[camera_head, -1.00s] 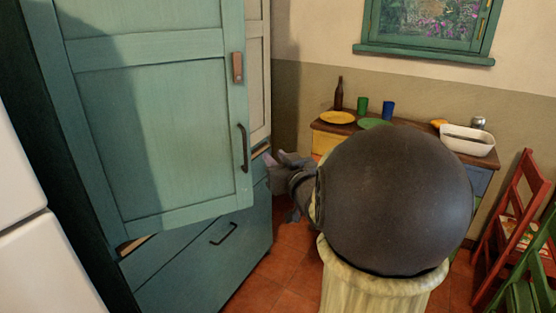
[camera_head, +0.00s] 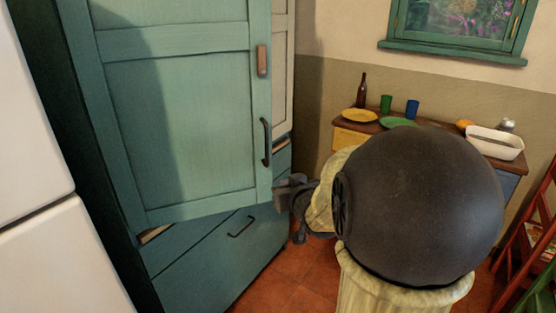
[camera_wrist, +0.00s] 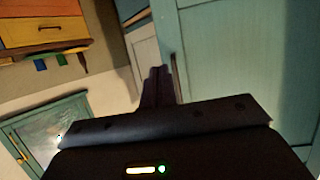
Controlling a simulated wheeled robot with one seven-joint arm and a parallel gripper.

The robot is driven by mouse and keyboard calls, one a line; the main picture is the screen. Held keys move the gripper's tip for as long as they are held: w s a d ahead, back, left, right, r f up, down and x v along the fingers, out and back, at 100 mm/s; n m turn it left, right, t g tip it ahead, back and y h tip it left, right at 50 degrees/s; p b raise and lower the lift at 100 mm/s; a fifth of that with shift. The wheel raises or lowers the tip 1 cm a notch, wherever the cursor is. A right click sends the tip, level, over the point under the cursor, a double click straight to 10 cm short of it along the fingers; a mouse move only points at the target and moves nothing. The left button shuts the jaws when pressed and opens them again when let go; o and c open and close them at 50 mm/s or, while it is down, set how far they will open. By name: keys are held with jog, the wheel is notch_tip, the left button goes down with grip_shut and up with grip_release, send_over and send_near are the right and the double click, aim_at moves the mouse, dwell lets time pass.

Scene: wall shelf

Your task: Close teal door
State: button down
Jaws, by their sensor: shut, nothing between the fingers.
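The teal door (camera_head: 185,130) stands ajar on the tall cabinet at the left. Its free right edge is swung out from the front, over the drawers below. A dark vertical handle (camera_head: 266,143) sits near that edge. My gripper (camera_head: 280,193) is shut and empty, just right of the door's lower right corner; I cannot tell whether it touches the door. In the wrist view the shut fingers (camera_wrist: 158,84) point up beside the teal door (camera_wrist: 235,60), close to its handle (camera_wrist: 178,75). My own arm hides part of the floor and sideboard.
A teal drawer (camera_head: 220,255) with a dark handle lies below the door. A white appliance (camera_head: 40,180) stands at the left. A sideboard (camera_head: 350,138) with plates and cups is at the back right.

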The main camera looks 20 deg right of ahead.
jog(key=s+a+f+n+g+y, duration=0.1)
jog(key=s+a+f+g+y, duration=0.1)
jog(key=s+a+f+g, duration=0.9)
jog(key=s+a+f, duration=0.3)
jog(key=s+f, duration=0.1)
jog(key=shift+s+f+n, duration=0.25)
jog(key=shift+s+n, duration=0.05)
jog(key=shift+s, duration=0.05)
